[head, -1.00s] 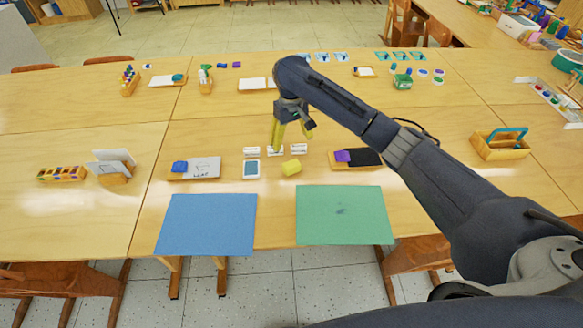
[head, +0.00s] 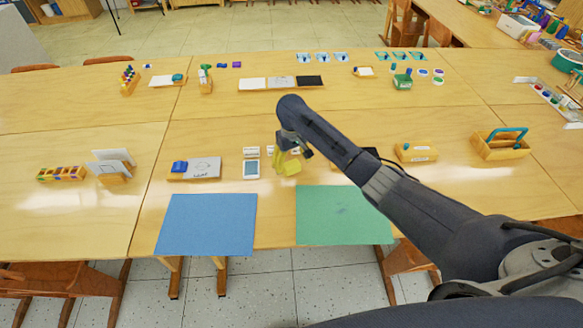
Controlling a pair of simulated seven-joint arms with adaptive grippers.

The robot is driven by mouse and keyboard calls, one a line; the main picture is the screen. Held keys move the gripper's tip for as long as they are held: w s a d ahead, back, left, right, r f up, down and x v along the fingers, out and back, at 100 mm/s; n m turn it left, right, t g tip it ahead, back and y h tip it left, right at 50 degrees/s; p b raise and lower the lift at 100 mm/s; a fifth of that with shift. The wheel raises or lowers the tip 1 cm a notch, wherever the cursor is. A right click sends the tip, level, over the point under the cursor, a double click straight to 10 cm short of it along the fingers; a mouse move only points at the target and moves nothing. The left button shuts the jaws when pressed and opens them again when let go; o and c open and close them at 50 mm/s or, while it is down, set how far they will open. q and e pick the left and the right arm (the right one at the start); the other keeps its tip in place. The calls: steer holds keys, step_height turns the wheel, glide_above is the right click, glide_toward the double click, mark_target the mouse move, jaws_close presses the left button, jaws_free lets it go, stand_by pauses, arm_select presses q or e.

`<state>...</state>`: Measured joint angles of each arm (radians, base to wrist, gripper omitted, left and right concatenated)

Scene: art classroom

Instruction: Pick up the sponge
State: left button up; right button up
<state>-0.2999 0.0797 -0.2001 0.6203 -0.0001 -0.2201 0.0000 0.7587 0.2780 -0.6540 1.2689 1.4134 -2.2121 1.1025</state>
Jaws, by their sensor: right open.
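The sponge (head: 292,168) is a small yellow block on the wooden table, behind the gap between the blue sheet and the green sheet. My right gripper (head: 286,161) is open, with its yellow fingers low at the sponge, partly overlapping it in the head view. I cannot tell whether the fingers touch it or how far they are around it. My left gripper is not in view.
A blue sheet (head: 206,224) and a green sheet (head: 340,222) lie in front. My right arm covers a dark board.

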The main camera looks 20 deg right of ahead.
mark_target(291, 164)
steer(key=shift+f, duration=1.5)
steer(key=c, duration=1)
steer(key=shift+c, duration=0.2)
steer(key=shift+r, duration=0.15)
step_height(291, 164, up, 20)
